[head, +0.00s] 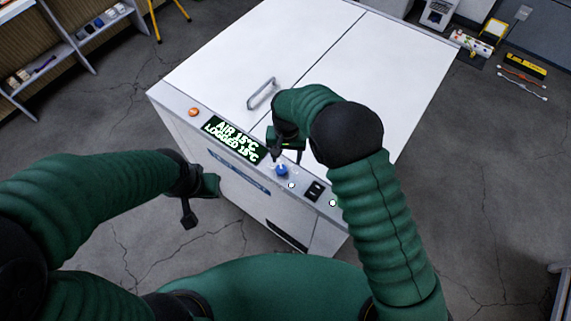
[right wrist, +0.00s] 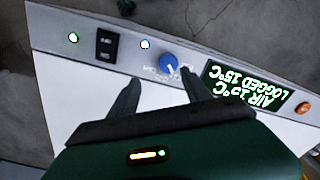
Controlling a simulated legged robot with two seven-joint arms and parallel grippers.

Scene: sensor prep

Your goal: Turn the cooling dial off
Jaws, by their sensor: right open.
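The cooling dial is a blue round knob (head: 282,170) on the front control strip of a white chest cabinet (head: 360,80). In the right wrist view the dial (right wrist: 168,62) has a white pointer mark and lies just beyond the fingertips. My right gripper (head: 284,155) is open and empty over the strip, right by the dial; its two dark fingers (right wrist: 160,80) stand either side of the line to it. I cannot tell whether they touch it. My left gripper (head: 198,202) hangs in front of the cabinet's left side, away from the dial; its jaw state is unclear.
A green-lit display (head: 234,139) reads AIR 15°C, LOGGED 15°C. An orange button (head: 193,112) is at the strip's left. A black rocker switch (head: 314,191) and small lights lie right of the dial. A lid handle (head: 262,94) stands behind. Shelves (head: 70,45) are at far left.

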